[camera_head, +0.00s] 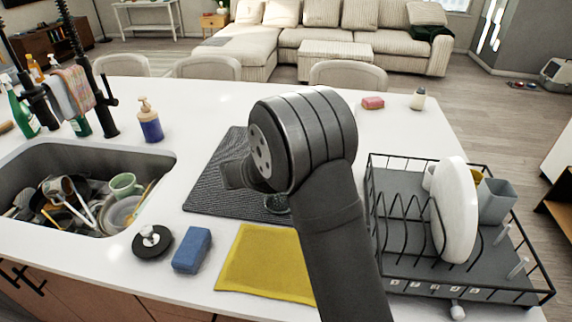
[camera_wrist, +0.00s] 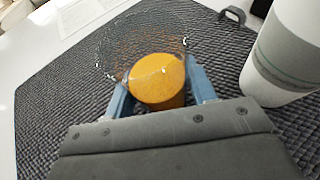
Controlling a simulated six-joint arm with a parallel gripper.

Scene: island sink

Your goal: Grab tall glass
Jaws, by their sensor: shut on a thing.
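The tall glass (camera_wrist: 118,50) is clear, with a wide see-through rim and something orange showing in its lower part, perhaps a drink. In the wrist view the blue fingers of my gripper (camera_wrist: 160,88) press on it from both sides, around the orange part. My gripper is shut on the glass over the dark textured mat (camera_wrist: 50,110). Whether its base touches the mat cannot be told.
A white cup with a grey-green band (camera_wrist: 285,60) stands close to the right finger. A black dish rack (camera_head: 400,255) with a white plate (camera_head: 455,205) is right of my arm. A yellow cloth (camera_head: 262,265), blue sponge (camera_head: 192,250) and full sink (camera_head: 40,155) lie left.

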